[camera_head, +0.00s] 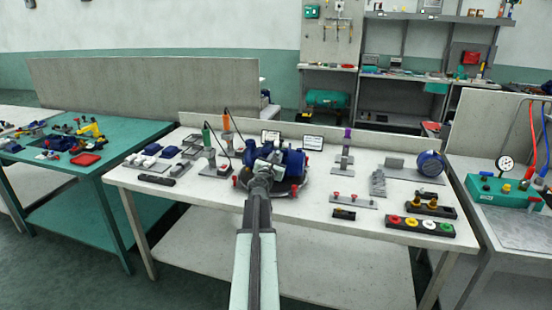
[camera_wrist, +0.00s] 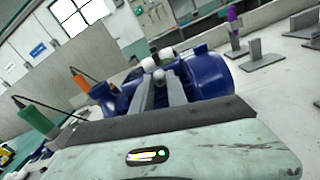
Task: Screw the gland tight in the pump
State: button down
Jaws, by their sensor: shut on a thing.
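The blue pump (camera_head: 293,159) stands on a dark round base on the middle bench. It also fills the middle of the wrist view (camera_wrist: 208,76). My gripper (camera_head: 263,170) reaches to the front of the pump. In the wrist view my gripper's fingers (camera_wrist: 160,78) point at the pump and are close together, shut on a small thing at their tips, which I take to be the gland. The fingers mostly hide the gland, so its seating and tilt cannot be told. Pale round parts (camera_wrist: 148,64) show just beyond the fingertips.
Green-handled (camera_head: 206,135) and orange-handled (camera_head: 226,122) tools with cables stand left of the pump. White and blue parts (camera_head: 152,150) lie further left. Right are a red-knobbed bar (camera_head: 352,201), a blue motor (camera_head: 430,163) and a strip of coloured rings (camera_head: 420,225).

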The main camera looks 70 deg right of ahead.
jog(key=shift+m, duration=0.4)
jog(key=m, duration=0.3)
jog(key=shift+m, duration=0.3)
jog(key=c, duration=1.4)
grip_release()
jog(key=n, duration=0.3)
jog(key=shift+n, duration=0.3)
jog(key=shift+n, duration=1.7)
